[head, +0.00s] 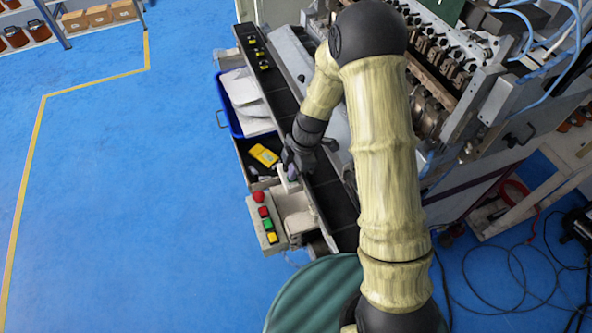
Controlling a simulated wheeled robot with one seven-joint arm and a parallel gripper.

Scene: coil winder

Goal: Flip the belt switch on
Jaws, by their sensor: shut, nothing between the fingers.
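A grey control box (255,222) is mounted beside the near end of the dark conveyor belt (284,98). It carries a red round button (258,197), then smaller red, green (266,224) and yellow (272,238) buttons in a row. I cannot make out a separate belt switch or its position. My gripper (290,175) is shut and empty, at the belt's left edge and just above the box in the picture. A small pale part lies right by its fingertips; I cannot tell whether they touch it.
A blue bin (229,108) with white sheets and a dark tray with a yellow device (264,155) sit left of the belt. The winder machine (455,75) stands right. A green ribbed drum (312,295) is below. Blue floor is clear at left; cables lie at right.

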